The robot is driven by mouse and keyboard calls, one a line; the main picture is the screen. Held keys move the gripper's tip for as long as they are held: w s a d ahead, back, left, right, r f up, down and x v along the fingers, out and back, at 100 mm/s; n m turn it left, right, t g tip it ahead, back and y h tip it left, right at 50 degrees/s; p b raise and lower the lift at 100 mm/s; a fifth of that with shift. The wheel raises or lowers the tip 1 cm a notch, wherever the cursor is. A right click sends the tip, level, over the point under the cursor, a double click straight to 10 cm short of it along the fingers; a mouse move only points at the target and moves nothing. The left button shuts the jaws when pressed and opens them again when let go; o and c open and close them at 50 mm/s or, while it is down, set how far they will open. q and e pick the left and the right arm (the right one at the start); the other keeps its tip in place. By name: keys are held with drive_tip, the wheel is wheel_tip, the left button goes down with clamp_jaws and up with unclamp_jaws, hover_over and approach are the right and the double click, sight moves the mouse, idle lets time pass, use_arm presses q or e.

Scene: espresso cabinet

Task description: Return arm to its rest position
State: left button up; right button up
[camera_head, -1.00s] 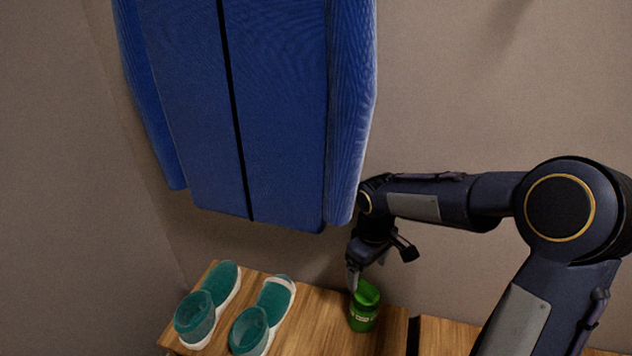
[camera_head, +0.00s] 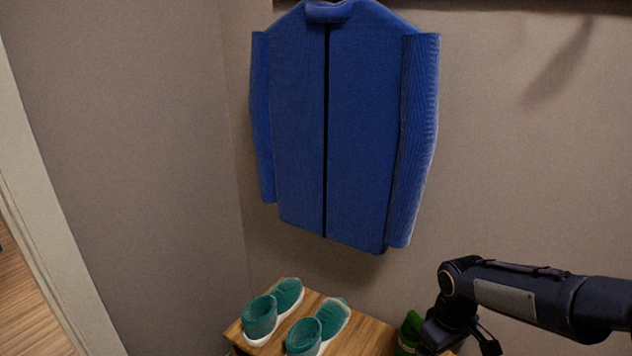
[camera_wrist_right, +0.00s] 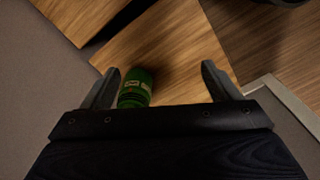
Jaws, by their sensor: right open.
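My right arm comes in from the right in the head view. My right gripper (camera_wrist_right: 160,66) is open and empty in the right wrist view, its two fingers well apart. My left gripper is not in view.
A blue jacket (camera_head: 360,130) hangs on the wall above. A pale door frame (camera_head: 45,220) stands at the left.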

drive_tip(key=s+a+r+m+t+y, duration=0.2)
drive_tip(key=s+r+m+t, duration=0.15)
drive_tip(key=s, duration=0.65)
drive_tip(key=s+a+r+m+t+y, duration=0.2)
drive_tip(key=s+r+m, duration=0.25)
drive_tip(key=s, duration=0.65)
use_arm(q)
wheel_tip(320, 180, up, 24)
drive_tip(key=p, duration=2.3)
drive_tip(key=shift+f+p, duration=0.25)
drive_tip(key=shift+p, duration=0.05)
use_arm(e)
wheel_tip(320, 180, up, 24)
drive_tip(key=n, duration=0.1)
drive_tip(key=shift+w, duration=0.35)
